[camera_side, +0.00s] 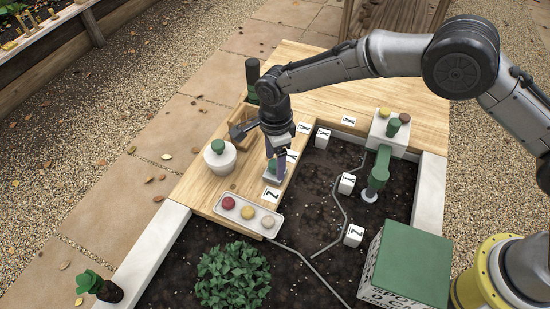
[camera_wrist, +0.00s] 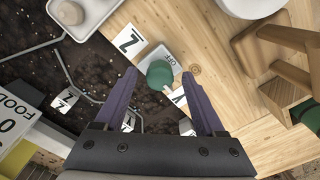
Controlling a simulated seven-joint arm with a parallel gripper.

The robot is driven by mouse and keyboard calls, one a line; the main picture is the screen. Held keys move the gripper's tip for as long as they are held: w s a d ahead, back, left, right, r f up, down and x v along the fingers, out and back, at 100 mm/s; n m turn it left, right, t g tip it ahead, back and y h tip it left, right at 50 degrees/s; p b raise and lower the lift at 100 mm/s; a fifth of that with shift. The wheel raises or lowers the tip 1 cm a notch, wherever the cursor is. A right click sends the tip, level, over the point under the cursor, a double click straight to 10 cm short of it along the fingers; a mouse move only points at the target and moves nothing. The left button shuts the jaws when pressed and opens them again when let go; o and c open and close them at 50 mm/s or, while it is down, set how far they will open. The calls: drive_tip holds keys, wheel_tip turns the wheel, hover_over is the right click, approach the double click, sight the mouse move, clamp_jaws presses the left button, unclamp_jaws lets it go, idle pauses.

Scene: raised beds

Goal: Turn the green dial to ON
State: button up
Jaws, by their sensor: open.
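The green dial (camera_wrist: 160,73) is a round knob on a small white plate (camera_wrist: 173,58) marked OFF, on the wooden board. An ON mark cannot be made out. A small pale mark shows at the dial's lower right edge in the wrist view. In the side view the dial (camera_side: 271,167) is partly hidden by my gripper. My gripper (camera_wrist: 158,79) is open, its two purple fingers to either side of the dial in the wrist view. In the side view my gripper (camera_side: 276,158) points down at the dial; whether the fingers touch it cannot be told.
A white pot (camera_side: 222,168) and a wooden box (camera_side: 239,115) stand left. A tray (camera_side: 229,213) of coloured knobs lies in front. Letter cards such as Z (camera_side: 271,194) lie near the dial. Lettered cubes (camera_side: 347,184) and a green valve (camera_side: 379,172) stand in the soil, right.

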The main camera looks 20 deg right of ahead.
sight(275, 163)
wheel_tip(275, 163, up, 14)
idle(0.5)
drive_tip(key=shift+f, duration=0.1)
